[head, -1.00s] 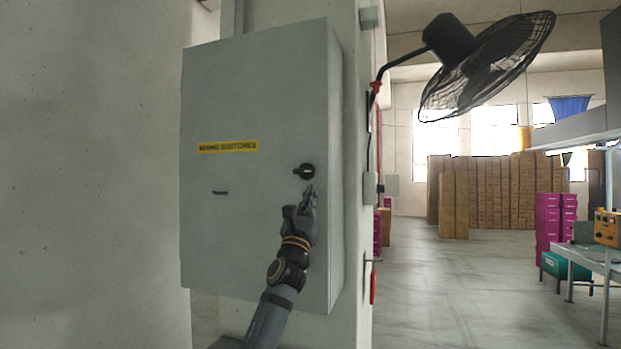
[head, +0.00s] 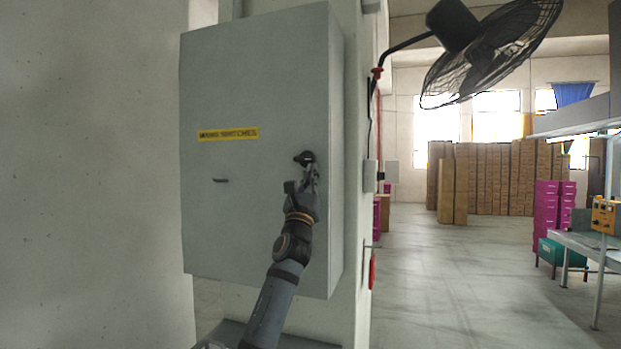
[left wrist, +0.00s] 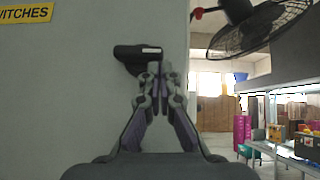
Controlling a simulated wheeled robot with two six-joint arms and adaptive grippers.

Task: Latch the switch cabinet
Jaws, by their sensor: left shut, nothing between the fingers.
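The grey switch cabinet (head: 245,215) hangs on a pillar, its door flush with the body. It carries a yellow label (head: 228,134), a small dark slot or handle (head: 220,181) at the left, and a black round latch knob (head: 303,158) near the right edge. My left gripper (head: 312,170) is at the knob, just below and right of it, partly covering it. In the left wrist view the knob's dark bar (left wrist: 138,52) lies roughly level, just above the closed fingertips (left wrist: 160,70). Whether they touch it is unclear. My right gripper is out of view.
A black fan (head: 480,50) juts from the pillar at the upper right. A red fitting (head: 372,271) is on the pillar's side. Cardboard boxes (head: 490,178), magenta crates (head: 546,210) and a workbench (head: 590,243) stand far right. The floor between is clear.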

